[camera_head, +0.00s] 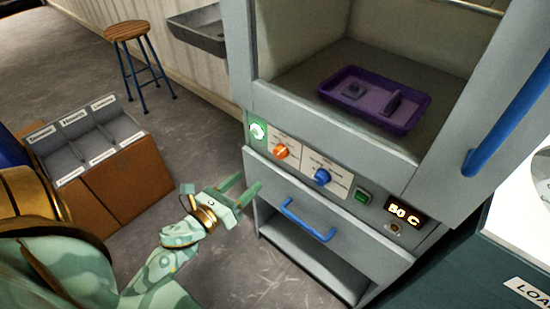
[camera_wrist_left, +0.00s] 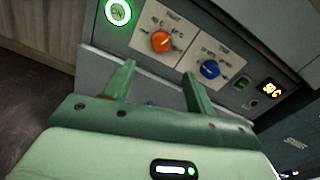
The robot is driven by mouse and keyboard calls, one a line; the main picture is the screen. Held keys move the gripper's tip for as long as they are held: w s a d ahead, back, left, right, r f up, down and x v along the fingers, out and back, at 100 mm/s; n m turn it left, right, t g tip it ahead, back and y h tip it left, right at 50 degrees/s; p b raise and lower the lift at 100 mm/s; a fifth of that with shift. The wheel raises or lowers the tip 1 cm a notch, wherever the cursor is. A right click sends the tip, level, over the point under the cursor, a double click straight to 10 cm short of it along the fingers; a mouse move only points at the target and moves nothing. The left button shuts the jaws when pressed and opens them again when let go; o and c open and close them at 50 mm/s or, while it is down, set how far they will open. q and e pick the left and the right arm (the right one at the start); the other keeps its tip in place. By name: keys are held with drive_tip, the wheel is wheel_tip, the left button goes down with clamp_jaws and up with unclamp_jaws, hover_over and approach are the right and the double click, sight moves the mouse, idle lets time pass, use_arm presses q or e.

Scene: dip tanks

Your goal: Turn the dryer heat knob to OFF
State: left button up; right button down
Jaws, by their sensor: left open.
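The dryer (camera_head: 270,100) is a grey cabinet with a control panel below its open chamber. The orange heat knob (camera_head: 281,151) is on the panel's left; it also shows in the left wrist view (camera_wrist_left: 161,41), with temperature marks around it. A blue knob (camera_head: 322,177) sits to its right, on a separate label plate. The display (camera_head: 404,215) reads 50 C. My left gripper (camera_head: 249,186) is open and empty, in front of and below the panel, apart from the orange knob. In the left wrist view its fingers (camera_wrist_left: 158,72) point toward the panel, with the orange knob beyond them. My right gripper is out of view.
A green ON light (camera_head: 258,131) and a green switch (camera_head: 362,196) flank the knobs. A drawer with a blue handle (camera_head: 308,220) is below. A purple tray (camera_head: 415,120) lies in the chamber. A stool (camera_head: 127,32) and a sorting box (camera_head: 125,175) stand left.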

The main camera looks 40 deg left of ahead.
sight(278, 155)
use_arm(q)
drive_tip(key=w, duration=1.2)
drive_tip(key=shift+w+d, duration=0.1)
drive_tip(key=shift+d, duration=0.3)
drive_tip(key=c, duration=1)
